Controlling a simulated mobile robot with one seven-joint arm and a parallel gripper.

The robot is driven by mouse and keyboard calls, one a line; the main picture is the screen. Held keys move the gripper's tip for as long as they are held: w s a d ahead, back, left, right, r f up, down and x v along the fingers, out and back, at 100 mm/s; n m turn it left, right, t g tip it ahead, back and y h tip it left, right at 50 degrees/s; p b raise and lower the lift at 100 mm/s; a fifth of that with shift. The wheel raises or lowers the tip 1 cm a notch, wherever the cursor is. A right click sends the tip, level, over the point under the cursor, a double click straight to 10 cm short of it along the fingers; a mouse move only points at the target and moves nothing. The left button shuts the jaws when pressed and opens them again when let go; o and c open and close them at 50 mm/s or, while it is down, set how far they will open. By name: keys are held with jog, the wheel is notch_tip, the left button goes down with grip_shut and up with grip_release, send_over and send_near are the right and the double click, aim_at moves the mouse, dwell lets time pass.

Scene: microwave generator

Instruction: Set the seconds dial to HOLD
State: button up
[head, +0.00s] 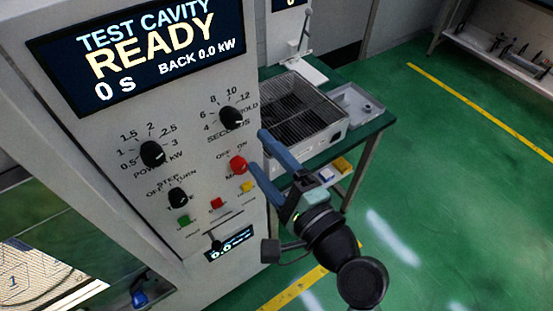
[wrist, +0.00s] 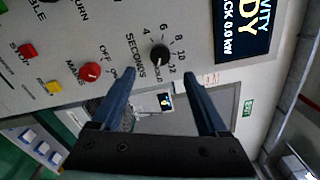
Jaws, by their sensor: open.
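The seconds dial (head: 231,117) is a round black knob at the upper right of the panel, with marks from 4 to 12 and HOLD around it. I cannot clearly tell which mark its pointer faces. In the wrist view the dial (wrist: 159,55) is between and just beyond the fingertips, with HOLD printed below it. My gripper (head: 258,152) is open and empty, its two blue fingers near the panel's right edge, below and right of the dial. In the wrist view my gripper (wrist: 160,73) shows nothing between its fingers, apart from the dial.
The red mains knob (head: 238,165) is close to the lower finger. The power dial (head: 152,153) and step knob (head: 177,198) are to the left. The display (head: 150,50) reads READY, 0 s. A green bench (head: 375,125) with a wire-topped tray stands behind my gripper.

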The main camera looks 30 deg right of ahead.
jog(key=s+b, duration=0.1)
jog(key=s, duration=0.2)
jog(key=shift+s+d, duration=0.1)
jog(key=shift+s, duration=0.3)
